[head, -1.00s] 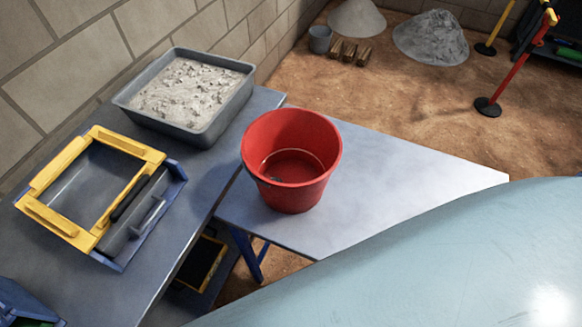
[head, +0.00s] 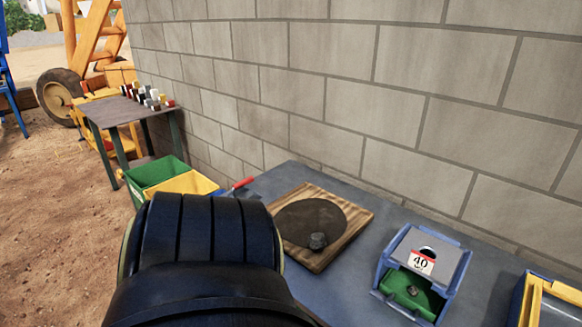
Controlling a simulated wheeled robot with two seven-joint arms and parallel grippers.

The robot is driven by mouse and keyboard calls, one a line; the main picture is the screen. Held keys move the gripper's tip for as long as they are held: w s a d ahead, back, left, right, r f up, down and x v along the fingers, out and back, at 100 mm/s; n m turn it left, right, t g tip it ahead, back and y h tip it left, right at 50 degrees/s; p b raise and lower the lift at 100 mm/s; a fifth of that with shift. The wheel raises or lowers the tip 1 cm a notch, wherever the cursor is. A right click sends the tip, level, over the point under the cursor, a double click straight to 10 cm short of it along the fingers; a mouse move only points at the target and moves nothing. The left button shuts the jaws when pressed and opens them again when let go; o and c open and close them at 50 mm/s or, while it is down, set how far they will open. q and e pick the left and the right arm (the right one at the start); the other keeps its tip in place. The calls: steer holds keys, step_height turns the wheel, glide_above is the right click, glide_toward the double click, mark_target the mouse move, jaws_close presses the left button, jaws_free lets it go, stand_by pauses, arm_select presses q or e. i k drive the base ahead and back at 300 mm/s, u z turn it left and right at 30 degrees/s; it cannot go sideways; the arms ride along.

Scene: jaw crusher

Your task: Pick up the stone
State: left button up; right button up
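A small grey stone (head: 317,241) lies on the lower right part of a dark round plate (head: 305,217). The plate rests on a square wooden board (head: 357,219) on the blue-grey table. Another small grey lump (head: 413,290) lies on the green floor of a blue box (head: 447,290) marked 40, to the right of the board. Neither of my grippers shows in the head view. A dark ribbed part of my own body covers the lower left and hides the table there.
A block wall (head: 420,100) runs close behind the table (head: 345,283). A green and yellow bin (head: 160,172) and a red-handled tool (head: 238,185) are left of the board. A yellow frame (head: 560,292) sits at the right edge. A small side table (head: 115,112) holds several small items farther back.

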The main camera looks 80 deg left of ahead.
mark_target(316, 242)
steer(key=u, duration=0.35)
steer(key=k, duration=0.85)
steer(key=u, duration=0.75)
steer(key=i, duration=1)
steer(key=u, duration=0.95)
steer(key=k, duration=0.5)
steer(key=u, duration=1.45)
steer(key=i, duration=1.2)
steer(key=z, duration=1.9)
